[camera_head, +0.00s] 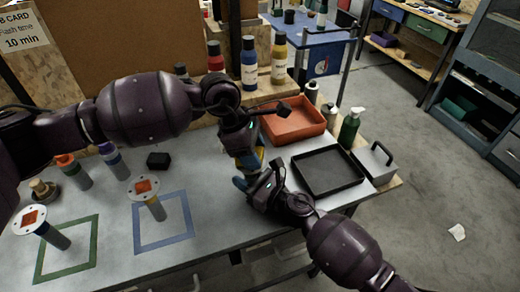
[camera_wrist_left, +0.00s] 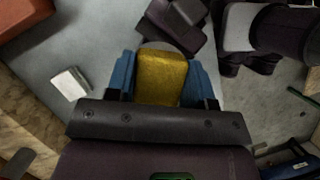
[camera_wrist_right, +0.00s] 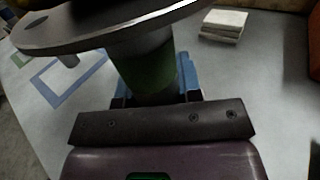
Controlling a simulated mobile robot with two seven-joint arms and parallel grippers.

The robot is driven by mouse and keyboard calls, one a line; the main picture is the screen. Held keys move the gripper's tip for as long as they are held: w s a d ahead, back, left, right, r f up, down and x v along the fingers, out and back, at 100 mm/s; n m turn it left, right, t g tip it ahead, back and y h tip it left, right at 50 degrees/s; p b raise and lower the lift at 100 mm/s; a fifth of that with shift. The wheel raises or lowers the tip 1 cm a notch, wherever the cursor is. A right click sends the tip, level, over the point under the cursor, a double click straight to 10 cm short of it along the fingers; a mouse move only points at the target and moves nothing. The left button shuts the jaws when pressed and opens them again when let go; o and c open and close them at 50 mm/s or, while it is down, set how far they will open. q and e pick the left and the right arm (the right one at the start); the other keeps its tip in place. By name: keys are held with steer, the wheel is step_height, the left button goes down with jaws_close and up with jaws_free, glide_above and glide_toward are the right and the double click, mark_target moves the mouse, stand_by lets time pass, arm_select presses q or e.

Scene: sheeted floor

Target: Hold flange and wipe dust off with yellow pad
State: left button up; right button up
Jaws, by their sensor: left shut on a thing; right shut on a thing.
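My left gripper (camera_head: 252,160) is shut on the yellow pad (camera_wrist_left: 162,78), which shows between its blue fingers in the left wrist view. My right gripper (camera_head: 258,190) is close below it and shut on a flange (camera_wrist_right: 147,66) with a green neck and a wide grey disc. The disc overhangs the fingers in the right wrist view. The grippers largely hide this flange in the head view; I cannot tell whether the pad touches it. Two other flanges with orange patches on pale discs stand at the blue-outlined square (camera_head: 136,232) and the green-outlined square (camera_head: 37,262).
An orange tray (camera_head: 293,124) and an empty black tray (camera_head: 328,170) lie right of my grippers. A green pump bottle (camera_head: 349,130) and a grey handled box (camera_head: 375,163) stand at the right edge. Bottles line the back shelf.

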arm_select(q)
steer(key=shift+s+a, duration=0.2)
steer(key=shift+a, duration=0.7)
arm_select(e)
steer(key=shift+d, duration=0.1)
arm_select(q)
steer(key=shift+r, duration=2.9)
steer(key=shift+r, duration=1.5)
